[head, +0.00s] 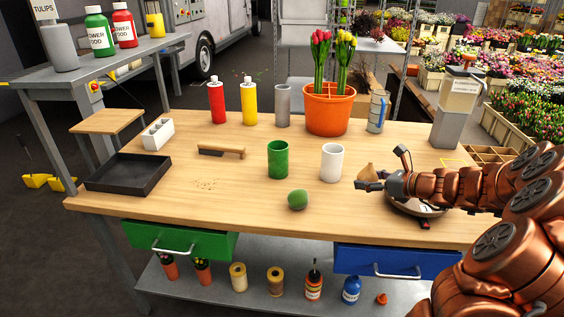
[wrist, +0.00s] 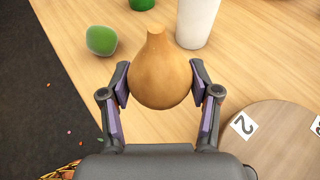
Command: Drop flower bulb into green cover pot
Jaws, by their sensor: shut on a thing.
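My gripper (wrist: 160,88) is shut on the flower bulb (wrist: 160,72), a brown, onion-shaped thing with its neck pointing away from my palm. In the head view the bulb (head: 368,172) is held above the table, right of the white pot (head: 331,162). The green cover pot (head: 278,160) stands upright on the table, left of the white pot; its inside is mostly hidden. The bottom of the green pot also shows at the top edge of the wrist view (wrist: 142,4).
A green round object (head: 297,200) lies in front of the pots. A round scale-like plate (head: 418,207) sits under my gripper. An orange pot of tulips (head: 330,110) stands behind. A brush (head: 221,151) and black tray (head: 128,174) are to the left.

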